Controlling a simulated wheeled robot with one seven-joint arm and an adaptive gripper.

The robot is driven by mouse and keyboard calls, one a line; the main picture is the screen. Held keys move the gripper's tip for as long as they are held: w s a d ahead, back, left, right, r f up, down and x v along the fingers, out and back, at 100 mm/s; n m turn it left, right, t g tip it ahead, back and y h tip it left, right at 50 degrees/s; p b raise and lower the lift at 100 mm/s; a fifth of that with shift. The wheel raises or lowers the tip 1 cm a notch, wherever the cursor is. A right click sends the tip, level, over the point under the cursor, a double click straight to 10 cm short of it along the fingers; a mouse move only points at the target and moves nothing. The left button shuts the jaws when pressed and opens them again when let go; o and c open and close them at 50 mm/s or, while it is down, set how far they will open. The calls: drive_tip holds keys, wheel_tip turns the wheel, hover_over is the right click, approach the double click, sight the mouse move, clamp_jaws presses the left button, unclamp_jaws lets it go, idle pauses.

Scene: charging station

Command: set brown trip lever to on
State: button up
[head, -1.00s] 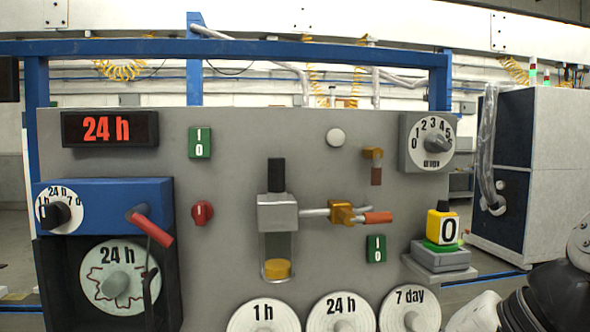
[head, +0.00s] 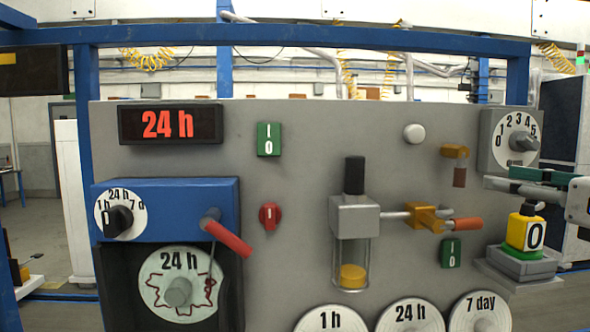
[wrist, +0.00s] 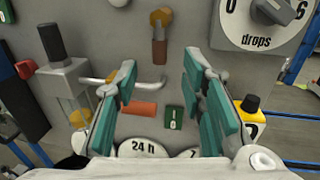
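The brown trip lever (head: 459,177) hangs straight down from an orange pivot (head: 454,151) on the upper right of the grey panel. It also shows in the wrist view (wrist: 159,51), top centre, between and beyond the fingertips. My gripper (head: 490,182) has green-padded fingers and comes in from the right, by the lever in the head view. In the wrist view my gripper (wrist: 160,68) is open with nothing between its fingers. I see no contact with the lever, and the exact depth gap is hard to tell.
An orange-handled lever (head: 467,224) on a pipe and a green I/0 plate (head: 450,253) lie below. The drops dial (head: 515,138) is at upper right. A yellow counter block (head: 526,232) stands on a ledge below my gripper. A glass dropper (head: 354,240) is left.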

sight(465, 175)
drive_tip(key=w, duration=0.3)
drive_tip(key=w+a, duration=0.1)
drive_tip(key=w, duration=0.2)
drive_tip(key=w+a, duration=0.1)
drive_tip(key=w, duration=0.2)
drive_tip(key=shift+w, duration=0.35)
clamp_jaws()
